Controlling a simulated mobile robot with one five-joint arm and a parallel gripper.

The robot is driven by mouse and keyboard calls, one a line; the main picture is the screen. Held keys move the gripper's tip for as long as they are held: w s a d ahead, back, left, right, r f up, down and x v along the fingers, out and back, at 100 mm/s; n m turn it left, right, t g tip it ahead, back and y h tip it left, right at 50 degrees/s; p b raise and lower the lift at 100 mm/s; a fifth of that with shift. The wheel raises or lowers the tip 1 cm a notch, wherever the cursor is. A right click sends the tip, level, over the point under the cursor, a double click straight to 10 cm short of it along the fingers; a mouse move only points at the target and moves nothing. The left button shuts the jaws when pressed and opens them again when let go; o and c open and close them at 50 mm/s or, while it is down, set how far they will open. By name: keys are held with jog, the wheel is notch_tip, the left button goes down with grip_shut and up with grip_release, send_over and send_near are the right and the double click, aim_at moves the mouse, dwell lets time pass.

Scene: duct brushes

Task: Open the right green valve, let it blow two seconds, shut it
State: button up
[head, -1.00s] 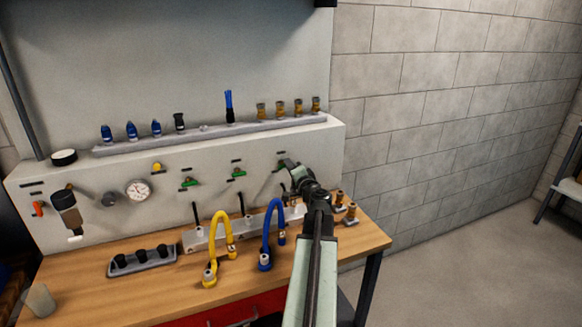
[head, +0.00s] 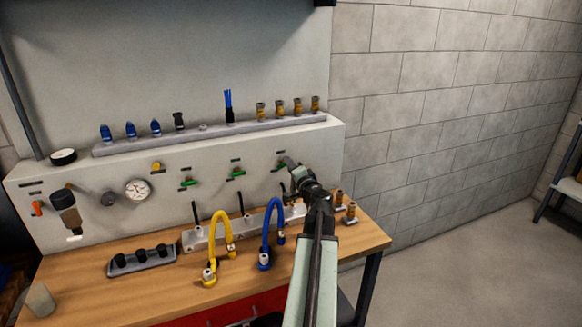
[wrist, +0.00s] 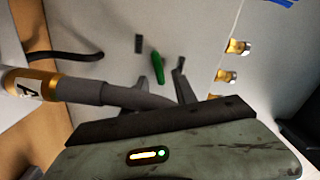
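The right green valve (head: 281,165) is on the pale panel, partly hidden behind my gripper (head: 289,162) in the head view. In the wrist view its green handle (wrist: 158,68) lies just beyond my gripper's dark finger parts (wrist: 180,72). A small gap seems to show between them; I cannot tell if they touch.
In the wrist view a grey tube with a brass end (wrist: 110,95) crosses close by on the left. Blue (head: 270,222) and yellow (head: 222,225) hoses arch over the bench below. Brass fittings (head: 297,106) stand on the rack above. The concrete wall side at right is clear.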

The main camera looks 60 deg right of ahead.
jog(key=v, duration=0.7)
jog(key=shift+a, duration=0.1)
